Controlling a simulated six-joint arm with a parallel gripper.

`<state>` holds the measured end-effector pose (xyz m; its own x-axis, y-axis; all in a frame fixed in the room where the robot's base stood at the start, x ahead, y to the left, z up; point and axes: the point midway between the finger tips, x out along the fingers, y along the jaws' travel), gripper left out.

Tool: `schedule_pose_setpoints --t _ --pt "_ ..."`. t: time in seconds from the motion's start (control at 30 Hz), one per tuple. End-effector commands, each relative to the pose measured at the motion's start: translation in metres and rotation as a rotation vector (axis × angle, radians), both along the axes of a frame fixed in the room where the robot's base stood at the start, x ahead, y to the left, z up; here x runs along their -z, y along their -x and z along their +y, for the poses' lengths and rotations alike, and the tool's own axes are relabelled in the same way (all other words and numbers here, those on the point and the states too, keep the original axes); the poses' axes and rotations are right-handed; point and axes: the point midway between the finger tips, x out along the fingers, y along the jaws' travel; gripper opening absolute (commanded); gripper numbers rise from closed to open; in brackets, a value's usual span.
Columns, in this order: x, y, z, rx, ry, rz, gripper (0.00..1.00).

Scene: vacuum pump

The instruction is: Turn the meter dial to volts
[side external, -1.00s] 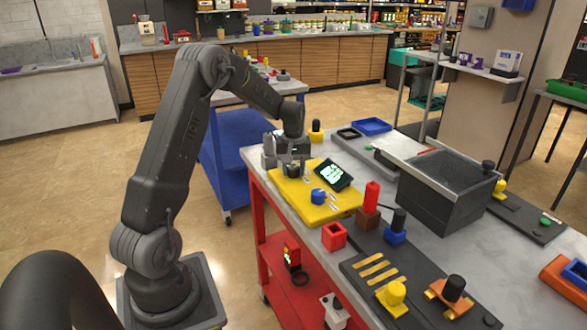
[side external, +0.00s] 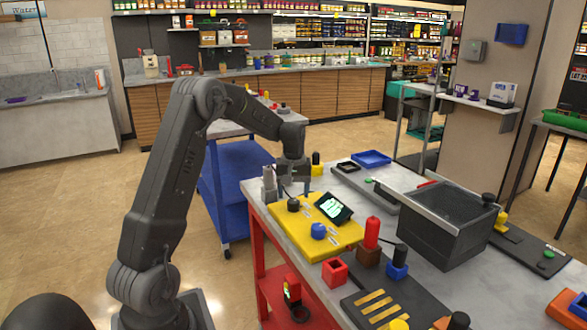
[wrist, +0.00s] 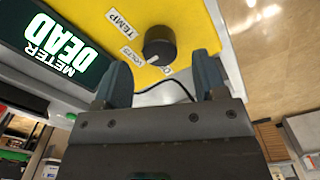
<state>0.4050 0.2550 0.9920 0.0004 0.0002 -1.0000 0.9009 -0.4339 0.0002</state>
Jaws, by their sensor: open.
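The meter dial is a round black knob (side external: 293,204) on the yellow panel (side external: 345,240); it also shows in the wrist view (wrist: 160,45). White labels lie around it: TEMP (wrist: 124,22), one that seems to read VOLTS (wrist: 133,56), and a third mostly hidden. The meter screen (wrist: 72,45) reads METER DEAD in the wrist view. My gripper (wrist: 162,75) is open and empty, its two fingers apart from the dial and just short of it. In the side view my gripper (side external: 291,186) is just behind the dial.
A blue knob (side external: 318,231) sits on the yellow panel near the screen. Grey cylinders (side external: 268,180) stand at the panel's left rear corner. A dark cable runs beside the dial.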

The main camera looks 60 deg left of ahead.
Motion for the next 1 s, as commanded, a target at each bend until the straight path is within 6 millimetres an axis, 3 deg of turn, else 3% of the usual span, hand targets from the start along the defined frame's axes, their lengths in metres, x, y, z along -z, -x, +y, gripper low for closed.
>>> schedule_pose_setpoints --t 0.2,0.4,0.6,1.0 --pt "-0.053 0.000 0.000 0.000 -0.003 -0.005 0.65" --pt "-0.086 0.000 0.000 0.000 -0.002 -0.002 0.65" --pt "-0.100 0.000 0.000 0.000 0.000 -0.001 0.65" --pt "-0.100 0.000 0.000 0.000 0.000 0.000 0.65"
